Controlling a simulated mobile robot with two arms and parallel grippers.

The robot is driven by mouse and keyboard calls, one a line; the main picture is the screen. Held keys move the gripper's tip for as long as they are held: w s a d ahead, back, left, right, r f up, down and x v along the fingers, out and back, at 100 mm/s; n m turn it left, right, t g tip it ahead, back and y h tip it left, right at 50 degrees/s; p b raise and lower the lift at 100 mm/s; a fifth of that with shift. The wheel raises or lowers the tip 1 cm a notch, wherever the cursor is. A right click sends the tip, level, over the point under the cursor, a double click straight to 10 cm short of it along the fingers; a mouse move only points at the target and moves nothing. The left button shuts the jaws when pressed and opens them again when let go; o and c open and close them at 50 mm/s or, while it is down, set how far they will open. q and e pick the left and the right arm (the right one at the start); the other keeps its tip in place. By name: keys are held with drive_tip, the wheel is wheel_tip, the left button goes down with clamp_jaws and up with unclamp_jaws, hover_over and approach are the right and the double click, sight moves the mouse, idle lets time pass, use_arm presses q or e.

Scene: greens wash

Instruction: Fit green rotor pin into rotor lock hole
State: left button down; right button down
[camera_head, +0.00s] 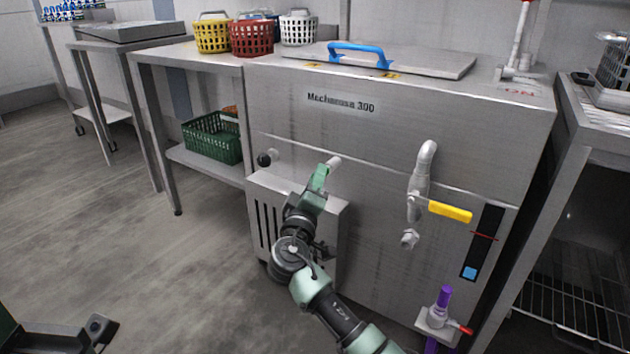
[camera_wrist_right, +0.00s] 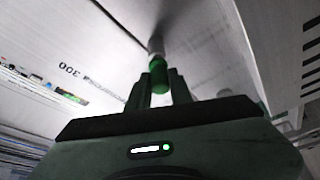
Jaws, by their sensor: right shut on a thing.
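The green rotor pin (camera_wrist_right: 159,75) is held between the fingers of my right gripper (camera_wrist_right: 160,90), in the right wrist view. In the head view my right gripper (camera_head: 321,177) is at the front of the steel washing machine (camera_head: 375,130), above a vented box. A short pale metal cylinder (camera_head: 334,162) shows just beyond the fingertips; it also shows in the wrist view (camera_wrist_right: 156,46), in line with the green pin. I cannot tell whether it is part of the pin or a fitting on the machine. The rotor lock hole is not clearly visible. My left gripper's fingers are not seen.
The vented box (camera_head: 325,225) juts out below the right gripper. A black knob (camera_head: 264,160) is left of it. The floor on the left is clear.

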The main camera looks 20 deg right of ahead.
drive_tip(key=shift+w+d+r, duration=0.1)
drive_tip(key=shift+w+d, duration=0.2)
drive_tip(key=shift+d, duration=0.1)
drive_tip(key=c, duration=1.2)
unclamp_jaws()
